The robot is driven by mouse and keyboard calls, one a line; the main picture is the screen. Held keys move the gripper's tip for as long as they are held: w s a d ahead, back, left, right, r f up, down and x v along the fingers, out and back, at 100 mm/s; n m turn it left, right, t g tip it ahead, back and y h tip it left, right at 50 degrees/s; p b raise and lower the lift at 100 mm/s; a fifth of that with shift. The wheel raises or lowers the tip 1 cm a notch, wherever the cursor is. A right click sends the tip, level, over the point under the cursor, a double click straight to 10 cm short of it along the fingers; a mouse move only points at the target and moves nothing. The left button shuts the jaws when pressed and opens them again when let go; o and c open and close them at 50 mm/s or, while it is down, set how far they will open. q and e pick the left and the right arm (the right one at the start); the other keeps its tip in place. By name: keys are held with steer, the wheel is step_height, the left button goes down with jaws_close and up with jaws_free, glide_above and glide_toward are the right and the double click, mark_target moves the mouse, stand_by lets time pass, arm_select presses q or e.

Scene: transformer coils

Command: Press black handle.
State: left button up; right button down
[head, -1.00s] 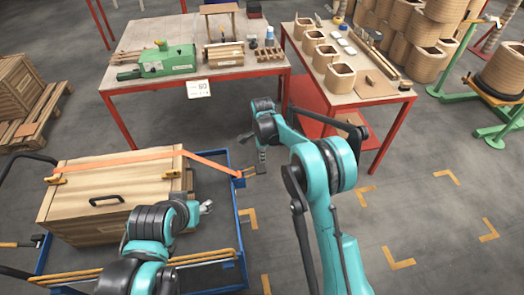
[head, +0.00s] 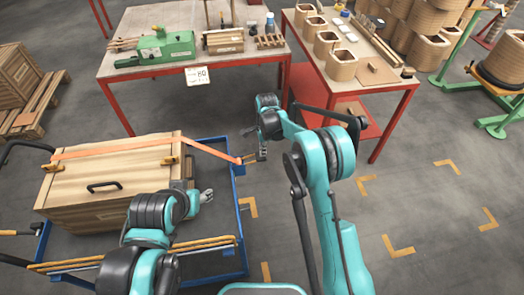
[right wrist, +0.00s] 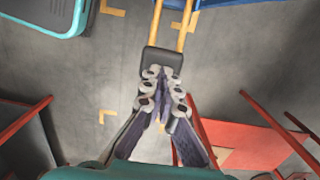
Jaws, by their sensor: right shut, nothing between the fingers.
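A black handle (right wrist: 162,61) sits at the end of two yellow bars (right wrist: 182,30) in the right wrist view. In the head view the bars (head: 249,160) stick out from the blue cart's right edge, by the end of an orange strap (head: 213,151). My right gripper (right wrist: 161,74) is shut and empty, its fingertips at the handle's near edge; contact is hard to tell. In the head view my right gripper (head: 262,153) partly covers the handle. My left gripper (head: 206,196) is right of the wooden crate, its jaws too small to read.
The wooden crate (head: 75,188), with another black handle (head: 104,187), rests on the blue cart (head: 243,240). A red-legged table (head: 125,69) with a green machine (head: 165,46) stands behind. A second table (head: 338,98) holds coils.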

steer(key=shift+w+d+f+y+b, duration=0.1)
steer(key=shift+d+f+y+b, duration=0.25)
steer(key=shift+f+y+b, duration=0.3)
steer(key=shift+d+f+y+b, duration=0.3)
steer(key=shift+f+y+b, duration=0.1)
steer(key=shift+f+y, duration=0.25)
steer(key=shift+g+y, duration=0.3)
steer(key=shift+y, duration=0.3)
steer(key=shift+f+b, duration=1.7)
steer(key=shift+f, duration=0.9)
steer(key=shift+d, duration=0.15)
steer(key=w+d+r+p, duration=0.1)
steer(key=d+r+p, duration=0.3)
steer(key=d+r, duration=0.4)
steer(key=v, duration=0.3)
steer(key=shift+w+a, duration=0.15)
steer(key=shift+w, duration=0.15)
